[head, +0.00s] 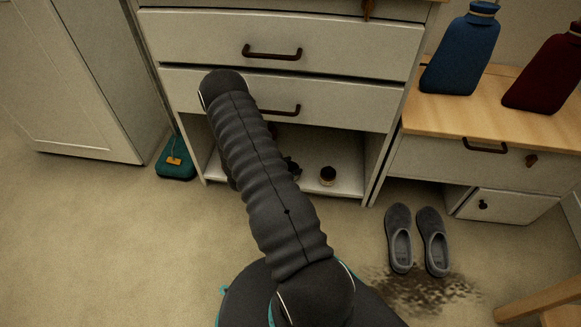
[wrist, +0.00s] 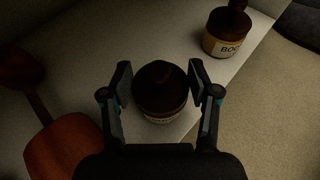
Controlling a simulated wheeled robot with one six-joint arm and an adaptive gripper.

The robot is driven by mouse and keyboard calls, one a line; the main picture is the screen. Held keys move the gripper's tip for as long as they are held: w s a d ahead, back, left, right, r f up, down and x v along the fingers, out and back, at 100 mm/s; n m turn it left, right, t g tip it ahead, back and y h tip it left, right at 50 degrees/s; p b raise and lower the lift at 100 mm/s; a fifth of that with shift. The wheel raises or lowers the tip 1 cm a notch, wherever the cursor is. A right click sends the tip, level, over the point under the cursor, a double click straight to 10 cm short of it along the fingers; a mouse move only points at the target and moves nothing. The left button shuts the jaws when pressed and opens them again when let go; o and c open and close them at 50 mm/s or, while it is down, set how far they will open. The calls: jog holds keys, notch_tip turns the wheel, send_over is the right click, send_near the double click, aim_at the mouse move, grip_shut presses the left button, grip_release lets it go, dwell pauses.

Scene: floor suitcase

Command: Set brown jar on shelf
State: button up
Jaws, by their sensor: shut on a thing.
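A dark brown jar (wrist: 160,92) with a pale label low on its side is between the two fingers of my gripper (wrist: 160,76) in the wrist view. The fingers are closed on its sides. The jar is over the pale shelf (wrist: 75,85); I cannot tell whether its base touches the shelf. In the head view the open shelf (head: 345,188) is the low bay under the drawers. My gripper (head: 291,167) is in that bay, mostly hidden behind my arm, and the held jar cannot be made out there.
Another brown jar (wrist: 226,38) with a yellowish label stands to the right; it also shows in the head view (head: 328,176). A reddish-brown paddle-shaped thing (wrist: 62,142) lies left of my gripper. Slippers (head: 399,240) and a dark stain (head: 415,290) are on the floor.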

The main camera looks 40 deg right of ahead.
jog(key=o, duration=1.6)
jog(key=shift+f, duration=0.1)
